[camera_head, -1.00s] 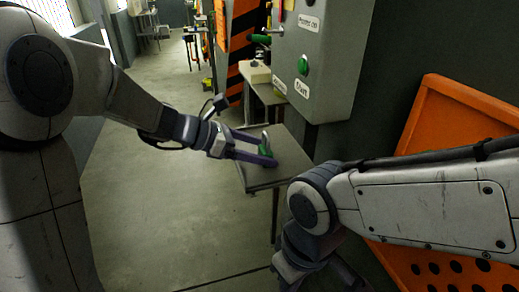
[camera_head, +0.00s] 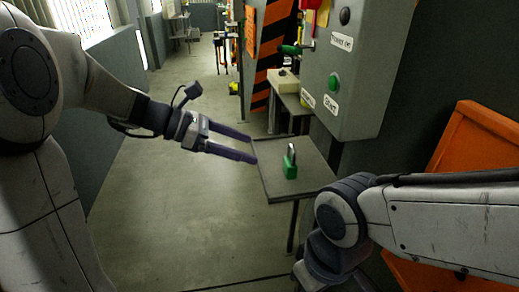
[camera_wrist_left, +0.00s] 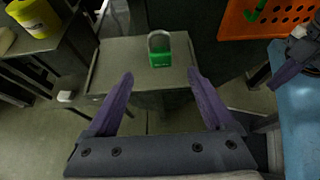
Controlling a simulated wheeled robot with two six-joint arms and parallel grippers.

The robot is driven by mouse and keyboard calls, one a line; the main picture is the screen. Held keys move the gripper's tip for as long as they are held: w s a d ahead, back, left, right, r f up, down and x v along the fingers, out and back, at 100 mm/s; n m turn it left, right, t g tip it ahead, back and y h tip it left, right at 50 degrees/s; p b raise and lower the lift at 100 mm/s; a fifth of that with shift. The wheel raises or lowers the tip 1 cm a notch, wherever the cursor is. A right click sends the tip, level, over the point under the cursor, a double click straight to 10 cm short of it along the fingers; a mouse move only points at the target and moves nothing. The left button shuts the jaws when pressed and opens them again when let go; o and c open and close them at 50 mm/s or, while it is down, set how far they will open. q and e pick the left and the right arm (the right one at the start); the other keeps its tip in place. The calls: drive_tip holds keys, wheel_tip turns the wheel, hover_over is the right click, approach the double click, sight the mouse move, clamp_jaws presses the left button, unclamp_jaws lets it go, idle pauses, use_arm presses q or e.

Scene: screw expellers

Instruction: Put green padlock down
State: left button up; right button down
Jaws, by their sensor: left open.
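The green padlock (camera_head: 290,168) with a silver shackle stands upright on a small grey table (camera_head: 270,190). It also shows in the left wrist view (camera_wrist_left: 160,58), on the table top beyond my fingers. My left gripper (camera_head: 253,149) is open and empty, its two purple fingers apart at the table's left edge, clear of the padlock. In the left wrist view the open fingers (camera_wrist_left: 160,82) point toward the table with a wide gap between them. My right arm comes in from the right; a purple finger of it shows at the right edge of the left wrist view.
A grey control box (camera_head: 352,70) with a green button is behind the table at right. An orange perforated panel (camera_head: 480,150) stands at the right. A further table (camera_head: 292,103) is behind. The floor left of the table is clear.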

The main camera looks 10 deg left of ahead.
use_arm(q)
drive_tip(key=s+d+f+m+g+y, duration=0.3)
drive_tip(key=s+d+f+m, duration=0.1)
drive_tip(key=s+m, duration=0.25)
drive_tip(key=s+d+f+m+g+y, duration=0.2)
drive_tip(key=s+d+f+m, duration=0.15)
drive_tip(key=s+m, duration=0.35)
drive_tip(key=s+a+f+m+t+y, duration=0.1)
drive_tip(key=s+f+m+y, duration=0.4)
drive_tip(key=s+m, duration=0.5)
drive_tip(key=a+m, duration=0.1)
drive_tip(key=m, duration=0.4)
drive_tip(key=shift+a+f+y, duration=0.2)
drive_tip(key=shift+f+y, duration=0.05)
drive_tip(key=shift+y, duration=0.05)
drive_tip(key=shift+m, duration=0.25)
wheel_tip(320, 180, up, 12)
drive_tip(key=p, duration=1.2)
drive_tip(key=shift+r, duration=0.25)
